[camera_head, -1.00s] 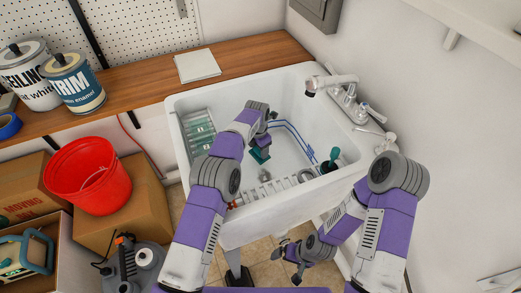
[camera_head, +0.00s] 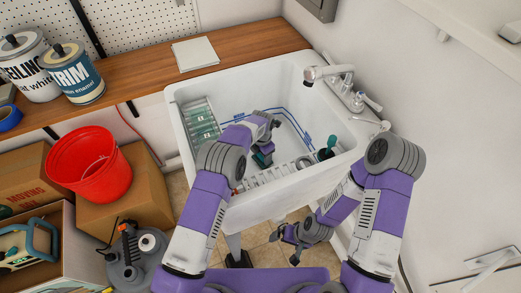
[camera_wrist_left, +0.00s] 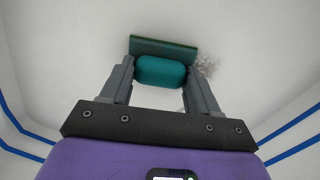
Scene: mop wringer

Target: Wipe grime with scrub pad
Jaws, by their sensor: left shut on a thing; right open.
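The scrub pad (camera_wrist_left: 164,48) has a teal grip block and a flat dark green face. My left gripper (camera_wrist_left: 160,76) is shut on the teal block, with one finger on each side. In the left wrist view the pad's green edge is at the pale sink surface; I cannot tell whether it touches. A grey speckled grime patch (camera_wrist_left: 207,66) shows just right of the pad, partly hidden by it. In the head view my left gripper (camera_head: 264,146) is down inside the white sink (camera_head: 238,92). My right gripper (camera_head: 286,246) is open and empty, low in front of the sink.
A ribbed rack with green pieces (camera_head: 203,122) is at the sink's left. A dark cup with a teal-handled tool (camera_head: 327,148) is at its front right. A red bucket (camera_head: 92,163) stands on boxes at left.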

